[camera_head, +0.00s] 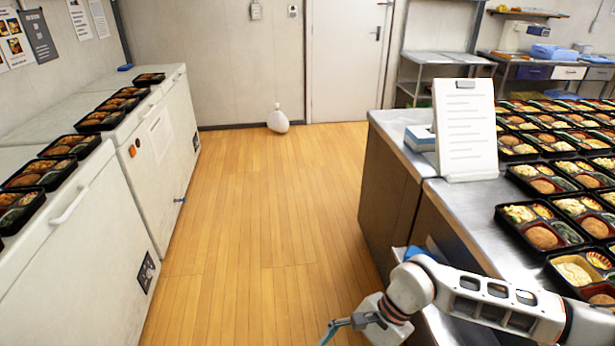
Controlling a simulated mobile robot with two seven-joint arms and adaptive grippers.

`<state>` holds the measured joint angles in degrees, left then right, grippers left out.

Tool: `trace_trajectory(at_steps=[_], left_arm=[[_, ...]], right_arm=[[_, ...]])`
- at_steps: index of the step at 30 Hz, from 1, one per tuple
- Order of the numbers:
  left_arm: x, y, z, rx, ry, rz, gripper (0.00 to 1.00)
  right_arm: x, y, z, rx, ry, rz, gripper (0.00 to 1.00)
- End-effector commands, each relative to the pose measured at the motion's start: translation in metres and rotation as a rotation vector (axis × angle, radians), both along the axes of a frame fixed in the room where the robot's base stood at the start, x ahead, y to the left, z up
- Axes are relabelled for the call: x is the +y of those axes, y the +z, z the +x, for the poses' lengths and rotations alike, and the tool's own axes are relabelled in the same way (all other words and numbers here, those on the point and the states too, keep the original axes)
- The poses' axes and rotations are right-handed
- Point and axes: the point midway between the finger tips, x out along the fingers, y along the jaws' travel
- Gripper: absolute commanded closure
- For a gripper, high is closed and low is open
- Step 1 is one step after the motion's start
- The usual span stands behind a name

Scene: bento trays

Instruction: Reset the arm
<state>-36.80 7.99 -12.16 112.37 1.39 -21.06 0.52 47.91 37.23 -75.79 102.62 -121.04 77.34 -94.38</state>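My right arm comes in from the lower right, over the front edge of the steel counter (462,208). Its gripper (328,340) is at the bottom edge of the head view, over the wooden floor, and is partly cut off. I cannot tell whether its fingers are apart, and I see nothing held in it. My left arm and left gripper are not in view.
Many black bento trays (541,230) cover the counter at the right. A clipboard stand (465,128) stands near its left edge. White chest freezers (95,225) with more trays on top line the left. The wooden floor (270,215) between is clear, with a white bag (278,120) at the back.

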Motion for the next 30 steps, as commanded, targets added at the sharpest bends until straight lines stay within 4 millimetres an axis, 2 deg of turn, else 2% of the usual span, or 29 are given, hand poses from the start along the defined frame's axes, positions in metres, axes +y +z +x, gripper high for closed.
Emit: trace_trajectory(at_steps=[1, 3, 6, 9, 12, 16, 19, 23, 25, 26, 30], left_arm=[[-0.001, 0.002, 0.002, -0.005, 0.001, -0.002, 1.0], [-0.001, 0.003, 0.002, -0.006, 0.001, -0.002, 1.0], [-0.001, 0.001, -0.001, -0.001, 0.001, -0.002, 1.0], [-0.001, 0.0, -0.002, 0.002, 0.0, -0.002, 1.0], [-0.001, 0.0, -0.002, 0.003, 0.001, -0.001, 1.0], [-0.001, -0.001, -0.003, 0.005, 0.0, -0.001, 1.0], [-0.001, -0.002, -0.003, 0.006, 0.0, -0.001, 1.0], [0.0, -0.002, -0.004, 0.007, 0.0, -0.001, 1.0], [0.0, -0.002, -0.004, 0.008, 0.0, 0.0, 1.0], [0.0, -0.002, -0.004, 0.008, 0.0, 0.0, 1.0], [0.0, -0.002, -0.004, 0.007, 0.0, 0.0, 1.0]], right_arm=[[0.029, 0.007, -0.019, 0.074, -0.053, 0.09, 0.18], [0.07, 0.026, -0.038, 0.199, -0.157, 0.226, 0.18], [0.12, 0.063, -0.055, 0.414, -0.334, 0.424, 0.18], [0.152, 0.105, -0.055, 0.654, -0.527, 0.603, 0.18], [0.166, 0.142, -0.041, 0.918, -0.729, 0.763, 0.18], [0.156, 0.169, -0.005, 1.285, -1.005, 0.945, 0.18], [0.13, 0.169, 0.026, 1.584, -1.222, 1.066, 0.18], [0.078, 0.138, 0.059, 1.991, -1.505, 1.203, 0.18], [0.045, 0.109, 0.066, 2.215, -1.654, 1.268, 0.18], [0.03, 0.094, 0.067, -2.289, 1.7, -1.283, 0.18], [-0.033, 0.021, 0.05, -1.976, 1.43, -1.023, 0.18]])
